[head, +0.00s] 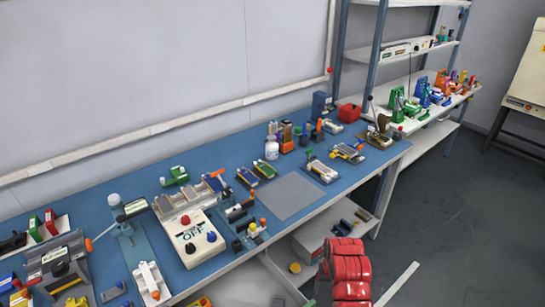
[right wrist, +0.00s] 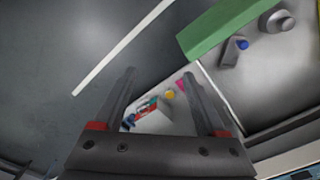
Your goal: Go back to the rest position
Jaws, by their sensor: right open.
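My right gripper (right wrist: 158,85) is open in the right wrist view, its two dark fingers wide apart with nothing between them. It points down past the bench front, over the grey floor. In the head view, a red segmented shape (head: 348,272) at the bottom, right of centre, looks like part of my right arm; its fingers cannot be made out there. It stands in front of the bench, apart from the blue worktop (head: 330,215). My left gripper is not in view.
The worktop carries a white device marked OFF (head: 190,238), a grey mat (head: 290,196), a white bottle (head: 272,148) and several small tools. A lower shelf (head: 318,236) holds small items near my right arm. A white strip (head: 398,285) marks the floor. Open floor (head: 460,220) lies to the right.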

